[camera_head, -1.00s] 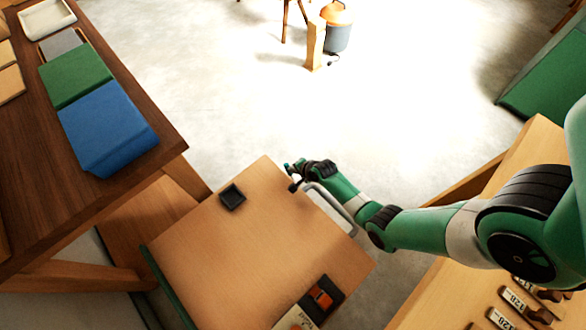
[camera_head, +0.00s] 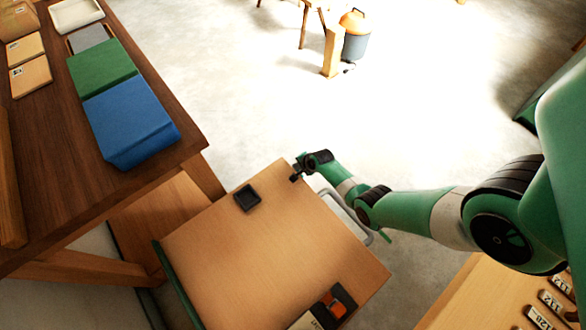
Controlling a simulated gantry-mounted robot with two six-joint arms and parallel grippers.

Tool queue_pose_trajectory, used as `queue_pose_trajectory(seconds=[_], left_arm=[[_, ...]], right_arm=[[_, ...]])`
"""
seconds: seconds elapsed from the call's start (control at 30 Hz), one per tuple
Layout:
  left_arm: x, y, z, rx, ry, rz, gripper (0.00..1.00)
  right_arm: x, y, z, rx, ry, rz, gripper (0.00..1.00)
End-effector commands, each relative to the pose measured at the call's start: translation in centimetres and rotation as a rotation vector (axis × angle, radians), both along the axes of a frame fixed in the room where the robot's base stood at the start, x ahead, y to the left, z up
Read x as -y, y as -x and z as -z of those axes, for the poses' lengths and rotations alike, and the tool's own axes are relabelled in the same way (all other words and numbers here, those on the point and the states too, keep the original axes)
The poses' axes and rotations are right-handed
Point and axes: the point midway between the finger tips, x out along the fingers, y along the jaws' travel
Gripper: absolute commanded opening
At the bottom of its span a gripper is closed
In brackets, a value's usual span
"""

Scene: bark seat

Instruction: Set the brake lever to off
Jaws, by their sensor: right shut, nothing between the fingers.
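A small wooden-topped cart (camera_head: 265,245) stands at the lower middle. An orange lever-like piece (camera_head: 336,307) sits in a dark housing at its near right corner, beside a pale label plate (camera_head: 305,321) cut by the picture's lower edge. I take the orange piece for the brake lever; its marking is too small to read. My right gripper (camera_head: 296,177) is shut and empty at the cart's far corner, well away from the orange piece. Whether it touches the cart top is unclear. My left gripper is not in view.
A black square tray (camera_head: 247,198) lies on the cart top. A grey handle (camera_head: 345,214) runs along the cart's right side, partly behind my arm. A dark wooden table (camera_head: 55,150) with blue (camera_head: 130,122) and green (camera_head: 100,66) pieces is at left.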

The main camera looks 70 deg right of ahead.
Motion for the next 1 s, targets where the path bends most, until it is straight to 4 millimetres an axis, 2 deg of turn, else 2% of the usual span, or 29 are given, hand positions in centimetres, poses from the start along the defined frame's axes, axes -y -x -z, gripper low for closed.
queue_pose_trajectory(seconds=[0.67,0.87,1.0], left_arm=[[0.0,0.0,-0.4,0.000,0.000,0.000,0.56],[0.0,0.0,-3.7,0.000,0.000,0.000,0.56],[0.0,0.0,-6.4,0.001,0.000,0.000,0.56]], right_arm=[[0.4,0.4,-0.2,-0.024,-0.016,0.010,0.00],[0.1,0.7,-3.1,-0.024,-0.016,0.008,0.00],[0.2,0.4,-6.4,-0.021,-0.013,0.006,0.00]])
